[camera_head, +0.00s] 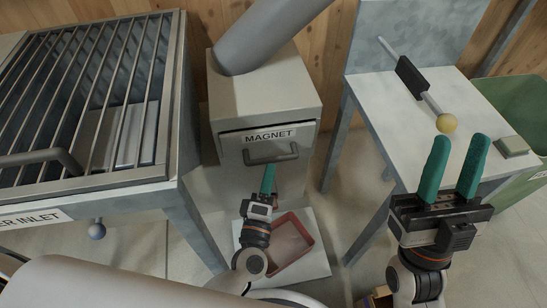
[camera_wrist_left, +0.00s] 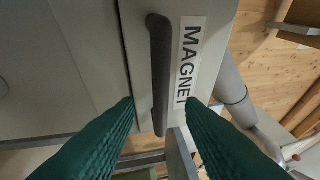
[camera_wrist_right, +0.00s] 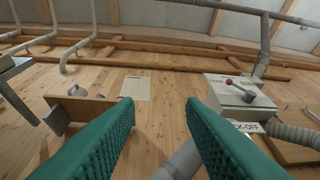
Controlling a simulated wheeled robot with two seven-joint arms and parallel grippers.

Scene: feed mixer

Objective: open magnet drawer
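The magnet drawer (camera_head: 268,150) is the front of a grey box below a thick pipe, with a label reading MAGNET (camera_head: 270,135) and a dark bar handle (camera_head: 271,154). The drawer front looks closed. My left gripper (camera_head: 268,178) is just below and in front of the handle. In the left wrist view the handle (camera_wrist_left: 160,75) stands between the two open green fingers (camera_wrist_left: 160,112), ahead of the tips, with no visible contact. My right gripper (camera_head: 456,165) is raised over the right side, open and empty; its fingers also show apart in the right wrist view (camera_wrist_right: 160,108).
A red-rimmed tray (camera_head: 305,237) lies below the drawer. A barred inlet (camera_head: 80,100) stands at left. A side table (camera_head: 385,110) at right holds a yellow-ended tool (camera_head: 446,123) and a small green block (camera_head: 513,146). A green bin (camera_head: 510,105) stands beyond it.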

